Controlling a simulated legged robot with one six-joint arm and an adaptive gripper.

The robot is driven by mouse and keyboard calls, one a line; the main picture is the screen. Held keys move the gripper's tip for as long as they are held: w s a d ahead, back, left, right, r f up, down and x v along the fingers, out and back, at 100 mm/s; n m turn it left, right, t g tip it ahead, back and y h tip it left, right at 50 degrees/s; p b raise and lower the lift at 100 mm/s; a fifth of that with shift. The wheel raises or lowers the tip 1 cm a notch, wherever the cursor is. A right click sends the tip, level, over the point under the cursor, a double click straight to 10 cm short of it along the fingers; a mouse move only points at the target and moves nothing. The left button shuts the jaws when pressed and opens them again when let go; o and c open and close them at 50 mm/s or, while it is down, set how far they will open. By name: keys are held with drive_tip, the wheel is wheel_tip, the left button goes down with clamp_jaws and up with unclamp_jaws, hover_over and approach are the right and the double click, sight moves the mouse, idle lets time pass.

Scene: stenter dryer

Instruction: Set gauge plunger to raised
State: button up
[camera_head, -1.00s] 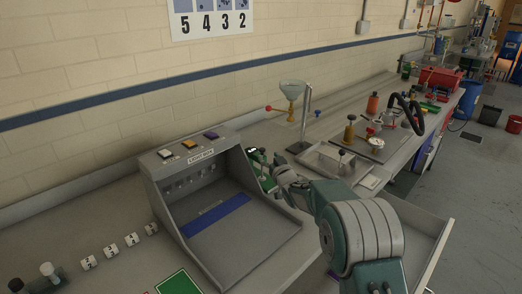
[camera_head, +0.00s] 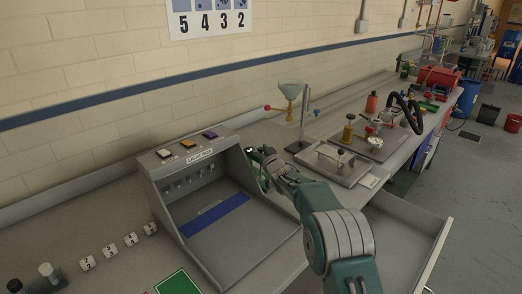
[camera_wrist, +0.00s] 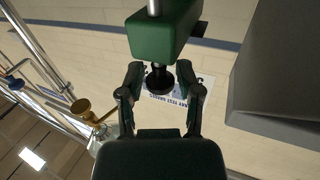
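The gauge shows in the wrist view as a green block (camera_wrist: 163,32) with a pale rod entering it at the picture's top edge. A dark round plunger foot (camera_wrist: 159,78) sticks out of the block, between my fingers. My gripper (camera_wrist: 160,72) has its two fingers apart, one on each side of the foot, with gaps visible. In the head view my gripper (camera_head: 266,156) is beside the right wall of the light box, and a small part of the green gauge (camera_head: 254,168) shows there. The rest of the gauge is hidden by my arm and the box.
The grey light box (camera_head: 165,208) stands close to the left. Behind my gripper is a funnel stand (camera_head: 305,118). A metal tray (camera_head: 368,164) and a fixture with a black hose lie farther right. An open drawer (camera_head: 446,238) juts out at the right.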

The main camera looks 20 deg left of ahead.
clamp_jaws()
drive_tip(key=shift+r, duration=1.55)
drive_tip(key=o, duration=0.7)
unclamp_jaws()
drive_tip(key=shift+a, duration=0.1)
drive_tip(key=shift+f, duration=0.1)
drive_tip(key=v, duration=1.1)
drive_tip(key=shift+s+d, duration=0.3)
